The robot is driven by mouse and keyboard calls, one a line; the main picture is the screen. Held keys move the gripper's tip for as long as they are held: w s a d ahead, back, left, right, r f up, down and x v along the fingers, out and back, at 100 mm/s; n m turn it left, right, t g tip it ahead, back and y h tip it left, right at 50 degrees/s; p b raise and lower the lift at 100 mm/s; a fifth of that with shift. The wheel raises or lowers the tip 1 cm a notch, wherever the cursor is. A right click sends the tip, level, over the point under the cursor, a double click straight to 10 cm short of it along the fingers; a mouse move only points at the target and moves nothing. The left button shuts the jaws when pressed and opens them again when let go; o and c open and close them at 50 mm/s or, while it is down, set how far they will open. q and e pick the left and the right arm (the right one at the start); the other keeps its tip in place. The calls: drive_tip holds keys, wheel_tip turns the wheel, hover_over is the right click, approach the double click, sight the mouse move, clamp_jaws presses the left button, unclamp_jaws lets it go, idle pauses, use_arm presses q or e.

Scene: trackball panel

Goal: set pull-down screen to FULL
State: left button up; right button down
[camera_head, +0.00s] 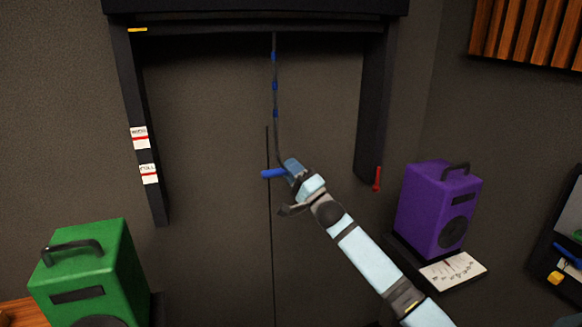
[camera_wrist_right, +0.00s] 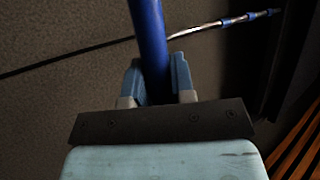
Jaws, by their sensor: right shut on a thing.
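The pull-down screen's dark housing (camera_head: 250,20) spans the top of the head view between two dark side rails. A cord (camera_head: 276,100) with blue bands hangs from it to a blue handle (camera_head: 272,174). My right gripper (camera_head: 288,170) is shut on the blue handle, which also shows between the fingers in the right wrist view (camera_wrist_right: 150,45). The left rail (camera_head: 140,105) carries a yellow mark (camera_head: 137,30) near its top, a label that seems to read WIDE (camera_head: 140,137) and a FULL label (camera_head: 149,173), each with a red line. My left gripper is not in view.
A green speaker (camera_head: 90,275) stands at lower left. A purple speaker (camera_head: 438,208) stands at right, beside a paper (camera_head: 452,271). A red lever (camera_head: 377,179) hangs at the right rail's foot. Wooden slats (camera_head: 528,32) are at upper right.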

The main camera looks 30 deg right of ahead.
use_arm(q)
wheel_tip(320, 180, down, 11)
drive_tip(key=b, duration=1.5)
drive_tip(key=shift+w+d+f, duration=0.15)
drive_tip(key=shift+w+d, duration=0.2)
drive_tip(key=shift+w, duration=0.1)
use_arm(e)
wheel_tip(320, 180, down, 31)
drive_tip(key=shift+f, duration=0.2)
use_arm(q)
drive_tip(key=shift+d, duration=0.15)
use_arm(e)
drive_tip(key=c, duration=1)
unclamp_jaws()
drive_tip(key=shift+o, duration=0.2)
drive_tip(key=v, duration=1.3)
drive_tip(key=shift+s, duration=0.35)
drive_tip(key=shift+f, duration=0.2)
